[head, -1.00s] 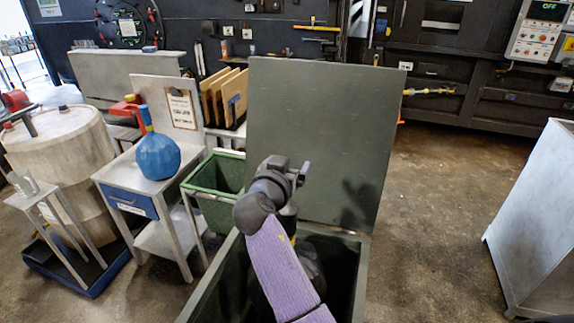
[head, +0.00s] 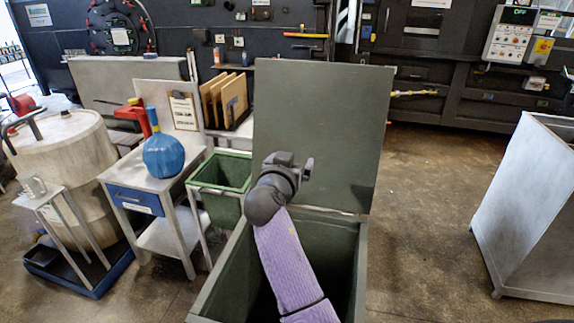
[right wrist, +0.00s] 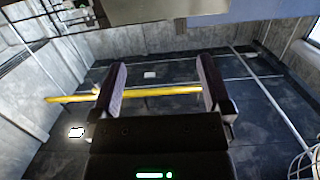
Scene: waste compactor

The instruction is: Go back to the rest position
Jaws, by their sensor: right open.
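My right gripper (head: 302,170) is raised in the middle of the head view, above the open dark green bin and in front of its upright lid. My purple-sleeved arm reaches up to it across the bin opening. The right wrist view shows its two fingers (right wrist: 160,88) spread wide apart with nothing held between them. A yellow bar (right wrist: 180,90) crosses behind the fingers in the background. My left gripper is not in view.
The open bin (head: 335,232) with its lid (head: 320,125) stands right in front. A blue round flask (head: 163,157) is on a small table at the left, beside a green crate (head: 222,172). A grey cabinet (head: 525,200) stands at the right. Floor between bin and cabinet is clear.

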